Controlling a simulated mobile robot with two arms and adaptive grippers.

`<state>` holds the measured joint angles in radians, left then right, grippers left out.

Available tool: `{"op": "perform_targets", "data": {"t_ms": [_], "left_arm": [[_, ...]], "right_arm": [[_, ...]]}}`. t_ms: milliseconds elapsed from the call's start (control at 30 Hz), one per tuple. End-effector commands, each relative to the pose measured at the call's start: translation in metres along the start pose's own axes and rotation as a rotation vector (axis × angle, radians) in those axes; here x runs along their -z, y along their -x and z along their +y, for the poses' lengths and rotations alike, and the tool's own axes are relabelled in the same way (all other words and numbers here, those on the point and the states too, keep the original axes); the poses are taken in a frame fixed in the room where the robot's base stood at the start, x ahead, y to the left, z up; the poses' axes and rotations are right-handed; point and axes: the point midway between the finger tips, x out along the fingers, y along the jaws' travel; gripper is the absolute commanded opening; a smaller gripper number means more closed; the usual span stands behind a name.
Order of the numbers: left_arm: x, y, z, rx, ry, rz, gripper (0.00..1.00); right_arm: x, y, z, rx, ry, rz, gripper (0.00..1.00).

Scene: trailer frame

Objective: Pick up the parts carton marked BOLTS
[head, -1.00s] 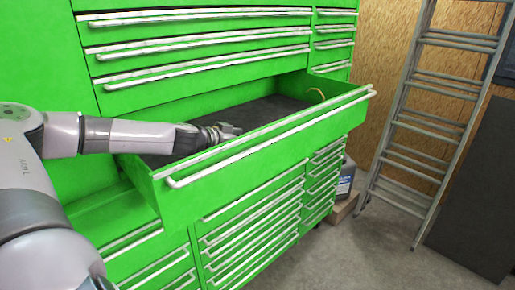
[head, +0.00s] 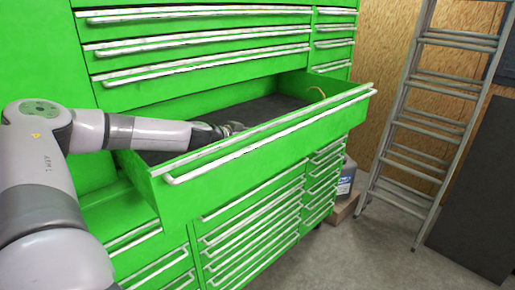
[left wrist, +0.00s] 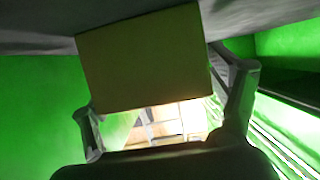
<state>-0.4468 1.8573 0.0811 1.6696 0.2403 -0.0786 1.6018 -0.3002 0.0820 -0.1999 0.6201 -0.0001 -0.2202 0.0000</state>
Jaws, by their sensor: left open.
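The open green drawer (head: 262,138) has a dark floor. My left gripper (head: 234,128) reaches down into it, partly hidden behind the drawer's front. In the left wrist view a plain yellow-brown box-like thing (left wrist: 145,58) stands close, between the fingers of my left gripper (left wrist: 155,92). The fingers are spread, with the right one close to the thing's side; whether they touch it is unclear. I see no BOLTS marking on the face toward me. I cannot make out this thing in the head view. My right gripper is not in view.
Closed drawers lie above and below. A ladder (head: 425,130) leans at right, beside a small container (head: 346,180).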

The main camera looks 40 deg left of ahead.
Motion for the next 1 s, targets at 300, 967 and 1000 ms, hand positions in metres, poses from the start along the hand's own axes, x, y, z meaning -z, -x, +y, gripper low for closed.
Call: {"op": "perform_targets", "data": {"t_ms": [300,967,1000], "left_arm": [[0.0001,0.0002,0.0000,0.000,0.000,0.000,0.65],[0.0000,0.0002,-0.0001,0.000,0.000,0.000,0.21],[0.0014,0.0004,0.0000,0.000,-0.001,0.002,0.19]], "right_arm": [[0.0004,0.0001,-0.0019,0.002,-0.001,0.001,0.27],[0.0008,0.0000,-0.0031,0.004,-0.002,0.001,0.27],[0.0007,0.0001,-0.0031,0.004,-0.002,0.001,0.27]]}}
